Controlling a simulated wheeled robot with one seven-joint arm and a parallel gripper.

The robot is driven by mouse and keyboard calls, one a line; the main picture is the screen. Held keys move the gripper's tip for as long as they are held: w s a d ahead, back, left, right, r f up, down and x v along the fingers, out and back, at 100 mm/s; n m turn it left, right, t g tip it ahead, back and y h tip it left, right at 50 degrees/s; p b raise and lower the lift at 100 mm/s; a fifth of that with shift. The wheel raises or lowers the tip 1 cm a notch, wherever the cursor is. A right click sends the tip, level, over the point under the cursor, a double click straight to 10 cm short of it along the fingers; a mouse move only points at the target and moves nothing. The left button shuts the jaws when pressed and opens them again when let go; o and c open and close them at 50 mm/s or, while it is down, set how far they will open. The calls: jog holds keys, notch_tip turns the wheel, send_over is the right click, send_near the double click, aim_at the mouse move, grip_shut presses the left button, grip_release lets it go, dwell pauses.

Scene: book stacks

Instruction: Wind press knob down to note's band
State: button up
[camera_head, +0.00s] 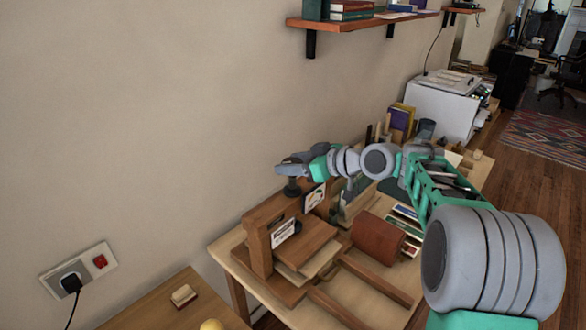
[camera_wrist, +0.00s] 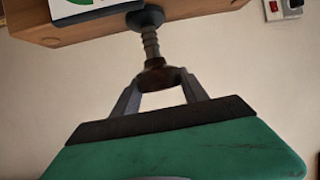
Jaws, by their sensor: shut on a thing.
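The wooden press (camera_head: 262,248) stands on the workbench, with boards stacked under its top beam. A dark knob (camera_wrist: 157,76) sits on a threaded screw (camera_wrist: 150,42) that runs into the beam. My gripper (camera_wrist: 158,82) is shut on the knob, with one finger on each side of it. In the head view my gripper (camera_head: 284,172) is above the press's beam, and the knob is mostly hidden there. A white note (camera_head: 283,232) is on the press's front. A card with a coloured dial (camera_head: 314,197) stands at the beam's right end; its marks are too small to read.
A brown leather-like roll (camera_head: 378,238) and wooden rails lie right of the press on the workbench (camera_head: 355,297). A wall shelf (camera_head: 350,22) hangs above. A wall socket (camera_head: 78,270) with a plug is at the left. Books (camera_head: 402,118) stand behind my arm.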

jog(key=m+t+h+b, duration=0.1)
jog(key=b, duration=0.1)
jog(key=m+t+h+b, duration=0.1)
jog(key=m+b, duration=0.1)
jog(key=b, duration=0.1)
jog(key=shift+s+a+f+t+h, duration=0.1)
jog(key=shift+a+f+t+h, duration=0.1)
jog(key=shift+f+t+h, duration=0.15)
jog(key=m+t+h+b, duration=0.1)
jog(key=m+h+b, duration=0.1)
jog(key=b, duration=0.1)
jog(key=shift+r+m+t+h+b, duration=0.2)
jog(key=shift+m+t+h+b, duration=0.1)
jog(key=shift+m+t, duration=0.1)
jog(key=m+h, duration=0.1)
jog(key=m+h+b, duration=0.1)
jog(key=h, duration=0.1)
jog(key=m+t+h+b, duration=0.1)
jog(key=m, duration=0.1)
jog(key=shift+r+h, duration=0.25)
jog(key=shift+r, duration=0.05)
jog(key=shift+d+r+m+h, duration=0.1)
jog(key=shift+r+m+h, duration=0.05)
jog(key=shift+m+h, duration=0.35)
jog(key=shift+r, duration=0.15)
jog(key=o, duration=1.4)
jog(key=shift+d+f, duration=0.1)
jog(key=shift+f, duration=0.2)
jog(key=shift+c, duration=0.2)
